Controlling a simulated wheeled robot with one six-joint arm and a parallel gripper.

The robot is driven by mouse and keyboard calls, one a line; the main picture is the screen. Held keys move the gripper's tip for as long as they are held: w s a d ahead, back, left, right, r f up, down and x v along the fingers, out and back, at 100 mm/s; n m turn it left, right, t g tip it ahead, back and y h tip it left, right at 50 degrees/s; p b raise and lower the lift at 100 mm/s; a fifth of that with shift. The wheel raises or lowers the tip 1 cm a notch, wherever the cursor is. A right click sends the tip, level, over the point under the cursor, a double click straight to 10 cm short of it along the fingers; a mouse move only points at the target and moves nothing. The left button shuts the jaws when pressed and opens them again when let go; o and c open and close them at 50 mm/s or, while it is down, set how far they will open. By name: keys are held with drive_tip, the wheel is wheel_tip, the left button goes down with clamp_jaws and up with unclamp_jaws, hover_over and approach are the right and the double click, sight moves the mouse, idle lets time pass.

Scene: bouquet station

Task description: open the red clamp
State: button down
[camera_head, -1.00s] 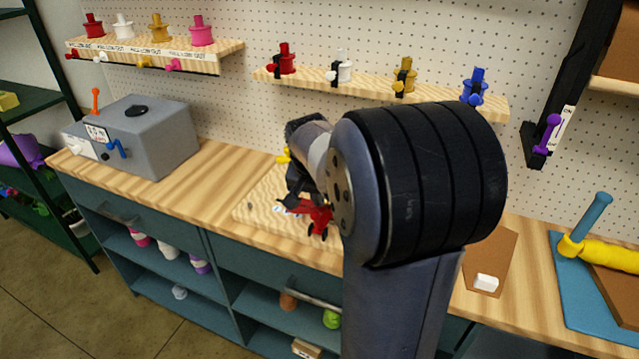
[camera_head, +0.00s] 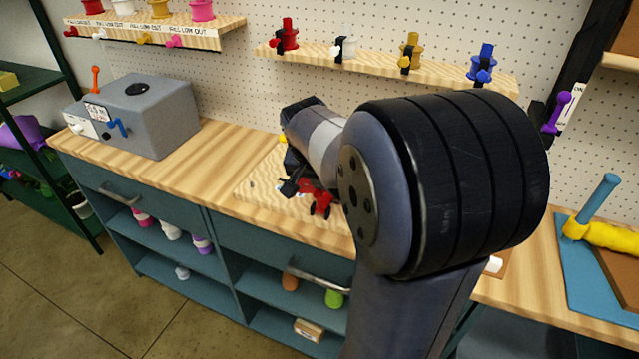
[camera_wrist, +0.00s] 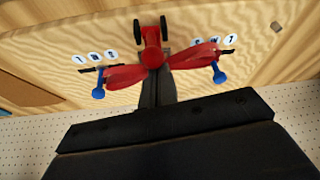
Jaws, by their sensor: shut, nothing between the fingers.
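The red clamp (camera_head: 321,203) sits on the pale board on the bench, partly hidden by my arm in the head view. In the wrist view the red clamp (camera_wrist: 152,56) has a central red body with two black round ends and two red arms spread to either side. A blue pin stands by the tip of each arm. My gripper (camera_wrist: 155,88) is shut and empty, its dark fingers at the middle of the clamp between the two arms. I cannot tell whether they touch it. In the head view my gripper (camera_head: 292,186) is beside the clamp, mostly dark and small.
White round labels (camera_wrist: 93,57) lie on the board near the arm tips. A grey box (camera_head: 145,110) with small levers stands on the bench at the left. A wooden shelf (camera_head: 375,68) with coloured valves is on the pegboard. Bare bench lies between box and board.

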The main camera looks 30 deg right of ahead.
drive_tip(key=shift+s+a+f+b, duration=0.1)
drive_tip(key=shift+a+b, duration=0.1)
drive_tip(key=shift+b, duration=0.55)
drive_tip(key=h+b, duration=0.1)
drive_tip(key=b, duration=0.1)
drive_tip(key=a+f+t+b, duration=0.1)
drive_tip(key=b, duration=0.2)
drive_tip(key=shift+s+t+h, duration=0.3)
drive_tip(key=shift+s+h, duration=0.1)
drive_tip(key=s+a+f+t+h+b, duration=0.1)
drive_tip(key=h+b, duration=0.1)
drive_tip(key=b, duration=0.6)
drive_tip(key=s+a+t+h+b, duration=0.1)
drive_tip(key=t+h+b, duration=0.1)
drive_tip(key=b, duration=0.6)
drive_tip(key=s+a+f+t+h+b, duration=0.1)
drive_tip(key=a+b, duration=0.1)
drive_tip(key=b, duration=0.6)
drive_tip(key=shift+s+f+t+h+b, duration=0.1)
drive_tip(key=shift+f+t+h+b, duration=0.2)
drive_tip(key=shift+t+h+b, duration=0.1)
drive_tip(key=shift+s+a+f+b, duration=0.1)
drive_tip(key=shift+a+f+b, duration=0.1)
drive_tip(key=shift+b, duration=0.35)
